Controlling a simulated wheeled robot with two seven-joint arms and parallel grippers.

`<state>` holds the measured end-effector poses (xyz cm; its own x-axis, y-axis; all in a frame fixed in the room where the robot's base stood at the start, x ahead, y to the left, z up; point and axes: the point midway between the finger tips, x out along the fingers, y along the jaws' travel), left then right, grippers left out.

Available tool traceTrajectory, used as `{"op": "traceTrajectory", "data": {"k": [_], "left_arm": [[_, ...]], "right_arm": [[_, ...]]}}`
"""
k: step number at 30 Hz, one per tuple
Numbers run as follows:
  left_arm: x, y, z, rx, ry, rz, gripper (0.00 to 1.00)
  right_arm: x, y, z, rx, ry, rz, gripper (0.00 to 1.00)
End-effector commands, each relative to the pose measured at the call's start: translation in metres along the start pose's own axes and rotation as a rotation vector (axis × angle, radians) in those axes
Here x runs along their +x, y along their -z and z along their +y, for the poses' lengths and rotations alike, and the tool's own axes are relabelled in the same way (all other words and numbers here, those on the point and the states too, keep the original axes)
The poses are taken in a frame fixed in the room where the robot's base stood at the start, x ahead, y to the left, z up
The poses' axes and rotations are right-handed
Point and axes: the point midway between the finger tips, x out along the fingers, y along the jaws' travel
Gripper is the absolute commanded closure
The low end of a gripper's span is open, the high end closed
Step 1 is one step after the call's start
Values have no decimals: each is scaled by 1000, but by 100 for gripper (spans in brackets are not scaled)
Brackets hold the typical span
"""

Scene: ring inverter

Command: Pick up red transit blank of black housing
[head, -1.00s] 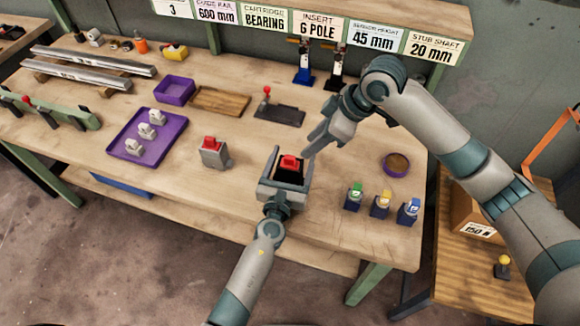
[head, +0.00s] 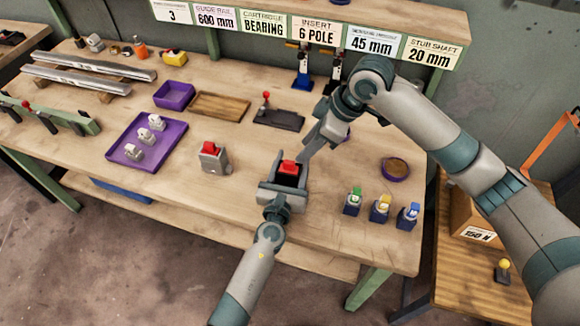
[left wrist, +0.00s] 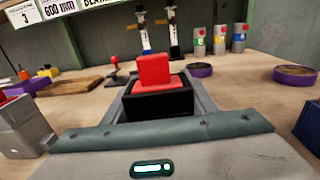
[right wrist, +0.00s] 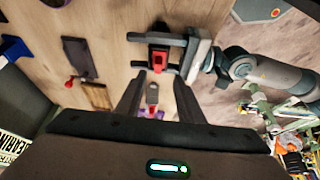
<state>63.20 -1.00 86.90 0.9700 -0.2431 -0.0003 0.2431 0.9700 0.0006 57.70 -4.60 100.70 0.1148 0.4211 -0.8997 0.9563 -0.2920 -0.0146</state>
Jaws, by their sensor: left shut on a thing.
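The black housing (head: 288,180) with the red transit blank (head: 288,166) seated in its top is held by my left gripper (head: 283,188), which is shut on it. In the left wrist view the red blank (left wrist: 155,72) stands above the black housing (left wrist: 158,103) between the jaws. My right gripper (head: 312,148) is just above and right of the housing. In the right wrist view its fingers (right wrist: 157,100) are apart, near the red blank (right wrist: 160,60). A small grey piece (right wrist: 152,93) shows between them; I cannot tell its depth.
A grey housing with a red top (head: 212,157) stands to the left. A purple tray (head: 118,152) with white parts lies farther left. Small blocks with green, yellow and blue tops (head: 380,207) and a purple round dish (head: 396,169) are at the right. A lever fixture (head: 278,117) stands behind.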

Motion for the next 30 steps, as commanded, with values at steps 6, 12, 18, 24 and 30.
{"op": "traceTrajectory", "data": {"k": [6,12,18,24,30], "left_arm": [[0,0,0,0,1,0,79],[0,0,0,0,0,0,79],[0,0,0,0,0,0,79],[0,0,0,0,0,0,79],[0,0,0,0,0,0,79]], "right_arm": [[2,26,-1,-27,28,-122,66],[-4,45,0,-46,29,-278,66],[-12,55,4,-53,9,-401,66],[-17,59,5,-54,-2,-450,66],[-17,58,5,-53,-2,-452,66]]}}
